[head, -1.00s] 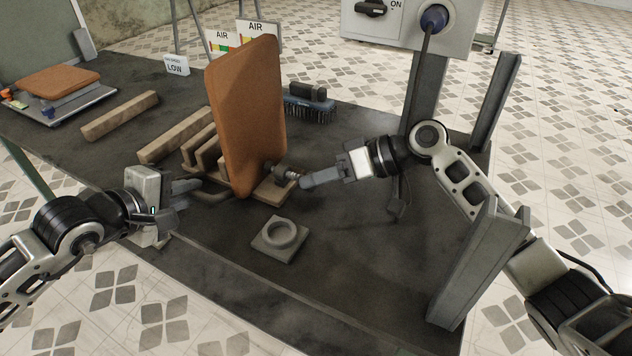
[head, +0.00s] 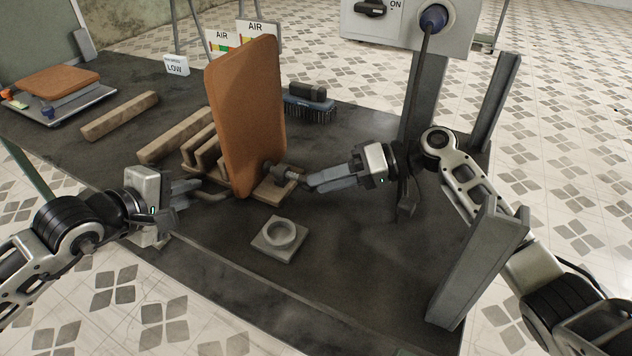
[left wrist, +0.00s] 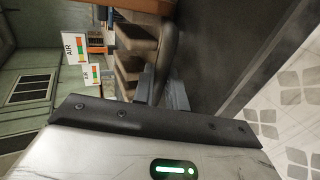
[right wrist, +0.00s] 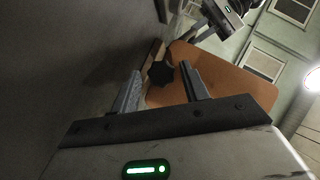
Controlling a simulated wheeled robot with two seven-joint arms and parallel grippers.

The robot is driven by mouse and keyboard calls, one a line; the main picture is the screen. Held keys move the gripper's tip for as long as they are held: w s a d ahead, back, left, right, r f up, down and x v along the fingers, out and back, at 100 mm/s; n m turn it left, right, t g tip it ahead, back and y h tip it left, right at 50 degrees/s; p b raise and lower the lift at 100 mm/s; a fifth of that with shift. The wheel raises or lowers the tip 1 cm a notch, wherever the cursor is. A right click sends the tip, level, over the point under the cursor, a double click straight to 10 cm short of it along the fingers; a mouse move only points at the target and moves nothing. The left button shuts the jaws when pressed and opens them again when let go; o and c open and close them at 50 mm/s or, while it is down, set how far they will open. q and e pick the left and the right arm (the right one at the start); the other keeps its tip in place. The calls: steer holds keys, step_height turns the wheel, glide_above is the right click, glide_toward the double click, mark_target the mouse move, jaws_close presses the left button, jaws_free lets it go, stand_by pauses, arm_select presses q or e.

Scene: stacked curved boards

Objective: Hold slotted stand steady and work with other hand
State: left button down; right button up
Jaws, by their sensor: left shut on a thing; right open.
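The slotted stand (head: 203,156) is wooden with several slots. An orange-brown curved board (head: 245,115) stands upright in it and hides part of it. My left gripper (head: 200,190) is shut on the stand's dark bar handle (head: 216,194), also visible in the left wrist view (left wrist: 166,45). A dark clamp screw with a knob (head: 292,175) sits at the stand's right end. My right gripper (head: 308,185) is open just right of this knob. In the right wrist view the star-shaped knob (right wrist: 160,74) shows between the spread fingers, beyond their tips; contact is not visible.
A grey block with a round ring (head: 279,236) lies in front of the stand. A brush (head: 310,104) lies behind the board. A wooden bar (head: 120,115) and a scale with a board on it (head: 60,92) are at left. Grey posts (head: 478,265) stand at right.

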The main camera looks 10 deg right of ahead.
steer(key=shift+s+d, duration=0.7)
steer(key=shift+d, duration=0.25)
steer(key=shift+s+d, duration=0.65)
steer(key=shift+d, duration=0.25)
steer(key=shift+s+d, duration=0.7)
steer(key=shift+d, duration=0.25)
steer(key=shift+s+d, duration=0.65)
steer(key=shift+d, duration=0.3)
steer(key=shift+s+d, duration=0.7)
steer(key=shift+d, duration=0.25)
steer(key=w+a+t, duration=0.1)
steer(key=w+t, duration=0.1)
steer(key=w+a+r+m+t, duration=0.1)
steer(key=a+t, duration=0.1)
steer(key=shift+w+a+r+y, duration=0.15)
steer(key=shift+w+r+y, duration=0.05)
steer(key=shift+w+y, duration=0.15)
steer(key=shift+w+a, duration=0.15)
steer(key=shift+a, duration=0.1)
steer(key=shift+x, duration=3.7)
steer(key=shift+w, duration=0.1)
